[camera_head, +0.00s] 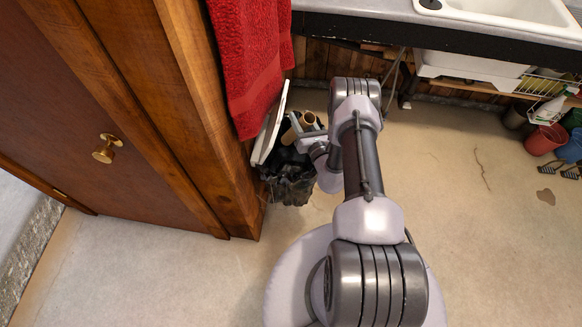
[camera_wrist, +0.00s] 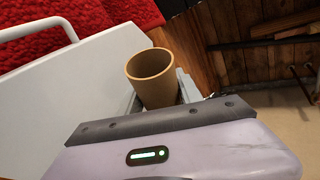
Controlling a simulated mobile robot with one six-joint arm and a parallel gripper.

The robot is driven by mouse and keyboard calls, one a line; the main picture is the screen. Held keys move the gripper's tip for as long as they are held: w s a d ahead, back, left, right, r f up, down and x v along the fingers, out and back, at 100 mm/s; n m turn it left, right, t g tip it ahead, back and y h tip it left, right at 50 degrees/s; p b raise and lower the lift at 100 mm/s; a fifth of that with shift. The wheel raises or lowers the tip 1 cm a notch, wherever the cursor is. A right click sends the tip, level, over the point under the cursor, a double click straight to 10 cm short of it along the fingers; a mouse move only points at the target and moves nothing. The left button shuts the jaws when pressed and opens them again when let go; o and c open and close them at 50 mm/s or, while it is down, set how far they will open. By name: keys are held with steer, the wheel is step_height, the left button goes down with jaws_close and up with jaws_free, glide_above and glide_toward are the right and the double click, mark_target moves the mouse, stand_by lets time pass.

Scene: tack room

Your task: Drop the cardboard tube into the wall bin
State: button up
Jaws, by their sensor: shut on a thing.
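My gripper (camera_head: 303,132) is shut on the tan cardboard tube (camera_wrist: 155,82). In the wrist view the tube's open round end faces the camera, with the grey fingers on either side of it. In the head view the tube (camera_head: 308,119) is partly hidden by the gripper. The wall bin (camera_head: 290,186) has a black bag lining and hangs beside the wooden cabinet. The gripper and tube appear above the bin's opening, beside its raised white lid (camera_head: 270,125). The arm and gripper hide part of the opening.
A red towel (camera_head: 250,60) hangs just above the lid. A wooden cabinet with a brass knob (camera_head: 106,148) stands at the left. A counter with a white sink (camera_head: 500,12) is at the back. A red bucket (camera_head: 545,139) stands far right. The floor between is mostly clear.

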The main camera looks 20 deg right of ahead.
step_height(320, 180, down, 4)
steer(key=shift+f+b, duration=0.2)
steer(key=shift+b, duration=1.05)
steer(key=o, duration=1.4)
steer(key=shift+r, duration=0.1)
steer(key=shift+c, duration=0.2)
steer(key=s+a+p, duration=0.1)
steer(key=s+p, duration=0.8)
steer(key=s, duration=0.8)
steer(key=shift+s+a, duration=0.15)
steer(key=shift+s, duration=0.05)
steer(key=shift+s, duration=0.1)
